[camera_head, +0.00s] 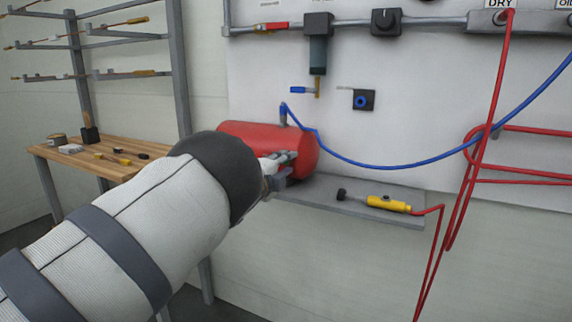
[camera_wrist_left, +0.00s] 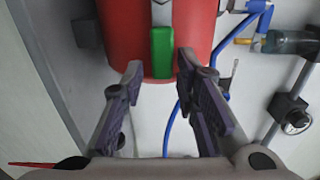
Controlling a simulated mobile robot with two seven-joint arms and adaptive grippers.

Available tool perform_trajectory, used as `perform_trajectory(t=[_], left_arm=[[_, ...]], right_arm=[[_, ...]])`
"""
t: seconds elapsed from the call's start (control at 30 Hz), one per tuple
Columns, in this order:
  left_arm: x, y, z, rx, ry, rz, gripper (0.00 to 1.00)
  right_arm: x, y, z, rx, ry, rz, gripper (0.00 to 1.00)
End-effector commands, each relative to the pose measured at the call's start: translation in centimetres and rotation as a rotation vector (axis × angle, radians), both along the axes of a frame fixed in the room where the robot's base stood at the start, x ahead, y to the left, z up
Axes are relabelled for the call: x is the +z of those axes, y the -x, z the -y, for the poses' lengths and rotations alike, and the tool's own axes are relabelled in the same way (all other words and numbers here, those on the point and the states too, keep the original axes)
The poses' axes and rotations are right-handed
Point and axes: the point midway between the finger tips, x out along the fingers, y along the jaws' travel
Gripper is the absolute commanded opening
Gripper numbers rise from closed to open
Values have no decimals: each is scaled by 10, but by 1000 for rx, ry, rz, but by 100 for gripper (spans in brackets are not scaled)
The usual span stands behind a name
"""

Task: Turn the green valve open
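The green valve handle (camera_wrist_left: 162,52) shows in the left wrist view as a short, upright green bar in front of a red tank (camera_wrist_left: 115,30). The tank lies on a grey shelf in the head view (camera_head: 255,133). My left gripper (camera_wrist_left: 158,70) is open. Its two fingers stand on either side of the lower end of the green handle, with a gap on each side; I cannot tell whether they are level with it in depth. In the head view my left gripper (camera_head: 278,168) is at the tank's front, and the green handle is hidden there. My right gripper is not in view.
A blue hose (camera_head: 400,165) rises from a fitting on the tank and sags to the right. A yellow-handled tool (camera_head: 388,203) with a red hose lies on the grey shelf (camera_head: 325,197). A wooden bench (camera_head: 75,158) stands at the left. Red hoses (camera_head: 485,100) hang at the right.

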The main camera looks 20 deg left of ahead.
Motion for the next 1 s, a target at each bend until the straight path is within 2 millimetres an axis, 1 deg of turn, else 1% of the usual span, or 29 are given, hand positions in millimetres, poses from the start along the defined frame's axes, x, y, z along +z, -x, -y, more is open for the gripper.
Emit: perform_trajectory(t=[0.27,0.37,0.47,0.7,0.8,0.9,1.0], left_arm=[[1,0,1,-2,1,2,36],[1,5,1,-2,1,1,36],[1,21,0,-1,1,0,36],[1,82,-2,0,0,0,36],[1,102,-3,0,1,1,36],[1,115,-3,-1,0,1,36],[1,120,-3,-1,0,2,36]], right_arm=[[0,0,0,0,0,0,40],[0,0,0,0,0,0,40],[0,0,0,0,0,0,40],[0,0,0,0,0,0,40],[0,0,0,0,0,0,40],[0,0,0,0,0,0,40],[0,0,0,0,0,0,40]])
